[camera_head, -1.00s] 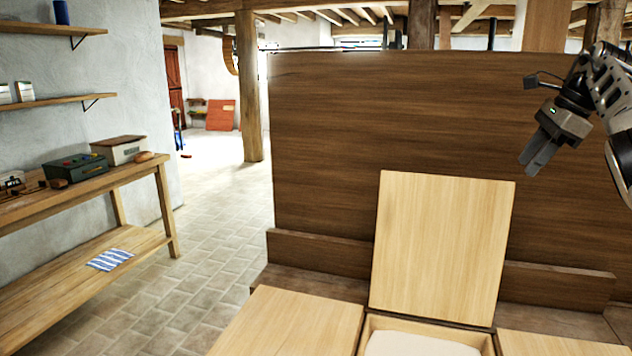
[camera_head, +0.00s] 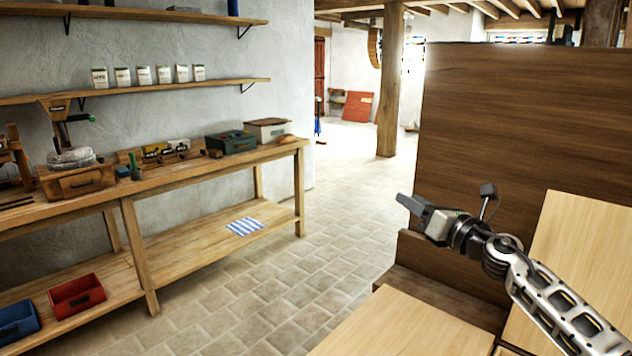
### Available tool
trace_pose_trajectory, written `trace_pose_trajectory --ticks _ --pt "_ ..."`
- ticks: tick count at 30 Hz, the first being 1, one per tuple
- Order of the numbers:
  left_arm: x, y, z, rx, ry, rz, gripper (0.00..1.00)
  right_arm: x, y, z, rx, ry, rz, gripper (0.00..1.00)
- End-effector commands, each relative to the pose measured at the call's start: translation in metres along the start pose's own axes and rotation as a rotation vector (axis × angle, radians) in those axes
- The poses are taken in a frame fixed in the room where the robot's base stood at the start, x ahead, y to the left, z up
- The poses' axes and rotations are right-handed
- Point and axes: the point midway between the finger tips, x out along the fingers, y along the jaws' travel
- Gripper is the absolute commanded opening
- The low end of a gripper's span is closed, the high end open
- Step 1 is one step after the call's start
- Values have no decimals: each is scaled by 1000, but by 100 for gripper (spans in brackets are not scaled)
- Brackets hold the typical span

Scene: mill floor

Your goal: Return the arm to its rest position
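My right arm comes in from the lower right. Its gripper (camera_head: 408,204) points to the left, in the air in front of the left part of the brown wooden panel. Its dark fingers look closed together, with nothing held between them. My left gripper is not in view.
The brown panel (camera_head: 510,130) stands upright on the right. Pale wooden lids (camera_head: 405,325) lie below the arm, and a raised pale lid (camera_head: 585,250) stands behind it. A long workbench (camera_head: 215,160) with tools and boxes lines the left wall. The tiled floor (camera_head: 285,290) between is clear.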

Motion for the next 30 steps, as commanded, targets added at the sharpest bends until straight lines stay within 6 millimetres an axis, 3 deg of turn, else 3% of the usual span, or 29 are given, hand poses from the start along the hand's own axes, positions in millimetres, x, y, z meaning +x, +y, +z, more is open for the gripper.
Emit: trace_pose_trajectory --ticks 1,5,9,15,21,30 --pt "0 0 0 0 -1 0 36 -9 15 -24 202 -70 -29 36" --pt "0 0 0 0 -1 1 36 -50 26 -69 758 -254 -196 36" --pt "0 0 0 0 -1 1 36 -124 24 -136 1338 -412 -492 36" --pt "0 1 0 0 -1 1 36 -238 47 -221 1904 -574 -971 36" --pt "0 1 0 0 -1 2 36 -311 83 -261 2146 -660 -1311 36" --pt "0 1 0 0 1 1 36 -384 134 -283 2300 -741 -1685 36"
